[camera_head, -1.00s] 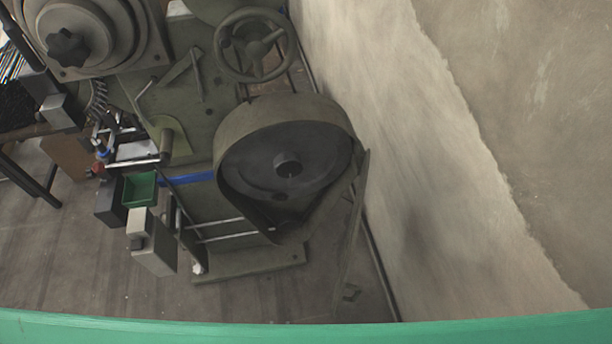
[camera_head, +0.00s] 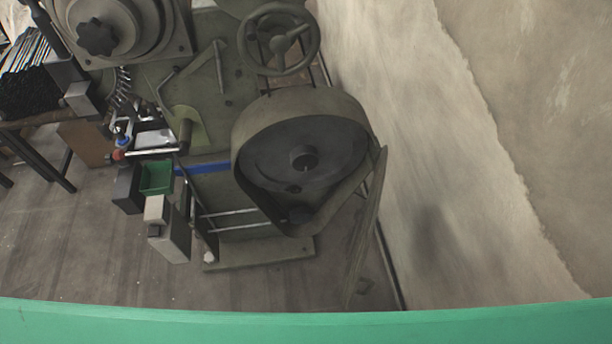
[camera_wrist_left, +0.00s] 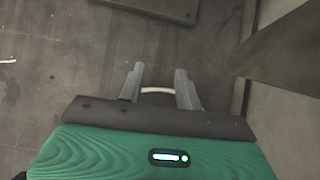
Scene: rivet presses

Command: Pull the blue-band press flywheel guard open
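The press with the blue band (camera_head: 205,168) stands left of the wall in the head view. Its round dark flywheel (camera_head: 270,160) is uncovered inside an olive housing (camera_head: 300,105). A thin olive panel, apparently the flywheel guard (camera_head: 366,225), stands out at the housing's right edge, seen nearly edge-on. In the left wrist view a dark olive panel (camera_wrist_left: 285,48) lies at the upper right; I cannot tell if it is the guard. My left gripper (camera_wrist_left: 159,70) has its fingers apart over the floor, with no contact with that panel. My right gripper is in neither view.
A pale wall (camera_head: 440,180) closes off the right side. A green bin (camera_head: 157,178) and a grey box (camera_head: 172,238) sit at the press's left. The press's base plate (camera_head: 260,252) is on the floor. Floor at lower left is clear.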

